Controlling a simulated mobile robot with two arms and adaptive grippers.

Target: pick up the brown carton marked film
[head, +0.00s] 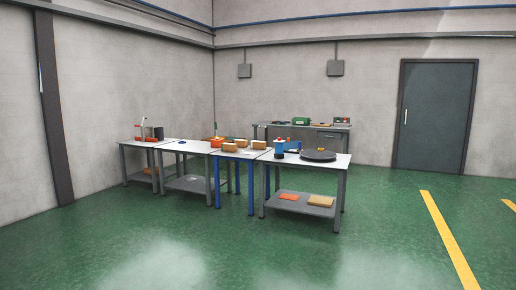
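Small brown cartons stand on the blue-legged table in the middle of the row: a front-left one (229,148), one behind it (241,143) and a right one (259,145). Another flat brown thing (321,201) lies on the lower shelf of the right table. All are far off and too small for any marking to be read, so I cannot tell which is marked film. Neither of my grippers is in view.
The row of tables stands mid-room. The right table (338,163) carries a dark round disc (319,155) and a blue canister (279,147). An orange bin (217,143) is left of the cartons. A workbench (330,127) stands behind. The green floor (200,250) in front is clear.

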